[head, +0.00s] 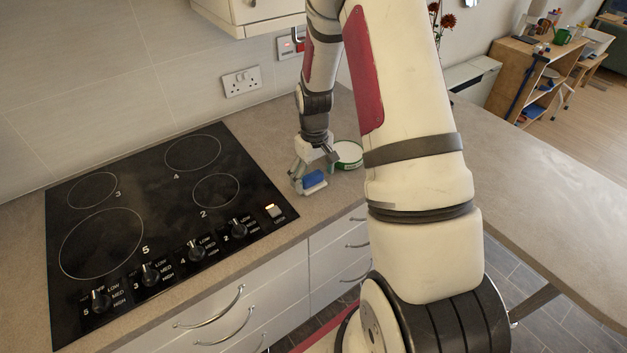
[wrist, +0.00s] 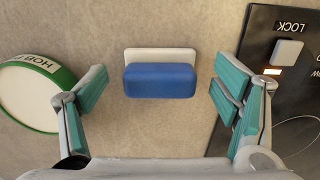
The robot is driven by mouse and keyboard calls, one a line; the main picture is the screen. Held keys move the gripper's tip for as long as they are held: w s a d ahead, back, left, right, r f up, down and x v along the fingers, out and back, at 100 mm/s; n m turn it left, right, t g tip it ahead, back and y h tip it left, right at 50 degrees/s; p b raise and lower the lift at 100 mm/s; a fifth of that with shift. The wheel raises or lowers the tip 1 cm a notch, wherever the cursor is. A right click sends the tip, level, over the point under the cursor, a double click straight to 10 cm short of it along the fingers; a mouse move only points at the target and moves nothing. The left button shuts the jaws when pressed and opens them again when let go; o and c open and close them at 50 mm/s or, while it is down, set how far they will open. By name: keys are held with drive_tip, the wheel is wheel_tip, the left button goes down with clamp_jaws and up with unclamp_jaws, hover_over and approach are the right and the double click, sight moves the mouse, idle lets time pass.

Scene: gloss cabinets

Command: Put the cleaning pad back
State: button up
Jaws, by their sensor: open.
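The cleaning pad (head: 314,181) is a blue block with a pale layer, on the worktop just right of the hob. In the wrist view the blue pad (wrist: 160,81) lies between my open fingers, with the pale part showing along its far edge. My gripper (head: 308,172) is open and low over the pad; in the wrist view its teal fingers (wrist: 160,92) stand apart on both sides, with gaps to the pad. A round green-rimmed container (head: 348,154) stands behind and right of the pad. Its white label in the wrist view (wrist: 28,92) begins "HOB"; the rest is hard to read.
The black hob (head: 150,205) with knobs fills the left of the worktop, its edge near my right finger in the wrist view. Wall sockets (head: 241,82) are behind. Drawers with handles (head: 215,308) are below. The worktop (head: 540,190) right of my arm is clear.

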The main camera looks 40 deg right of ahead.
sight(314, 177)
drive_tip(key=s+a+r+t, duration=0.1)
drive_tip(key=s+a+r, duration=0.15)
drive_tip(key=r, duration=0.55)
drive_tip(key=s+a+r+t+b, duration=0.1)
drive_tip(key=a+r, duration=0.3)
drive_tip(key=r, duration=0.5)
drive_tip(key=s+a+r, duration=0.2)
drive_tip(key=a+r, duration=0.1)
drive_tip(key=r, duration=0.5)
drive_tip(key=s+a+r+t, duration=0.1)
drive_tip(key=s+a+r, duration=0.2)
drive_tip(key=s, duration=0.4)
drive_tip(key=s+a+r+t, duration=0.2)
drive_tip(key=s+a+r, duration=0.2)
drive_tip(key=s, duration=0.3)
drive_tip(key=shift+a+r+t, duration=0.25)
drive_tip(key=shift+a+t, duration=0.05)
drive_tip(key=shift+a, duration=0.1)
